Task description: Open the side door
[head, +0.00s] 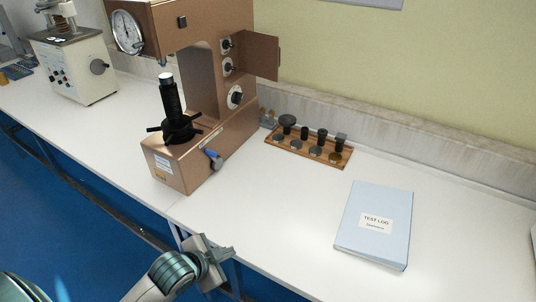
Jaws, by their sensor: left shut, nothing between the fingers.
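The brown hardness tester (222,122) stands on the white bench, with a round dial on its upper left. Its side door (258,55) is a flat brown panel at the upper right. The door stands swung out from the column toward the right, away from the knobs on the tester's side. My left gripper (222,254) is shut and empty at the bench's front edge, low in the view. It is well below and in front of the tester, apart from the door. My right gripper is not in view.
A wooden rack (309,146) with several dark parts stands right of the tester. A blue test log (376,224) lies on the right of the bench. Another machine (75,65) stands at the far left. Bench between tester and log is clear.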

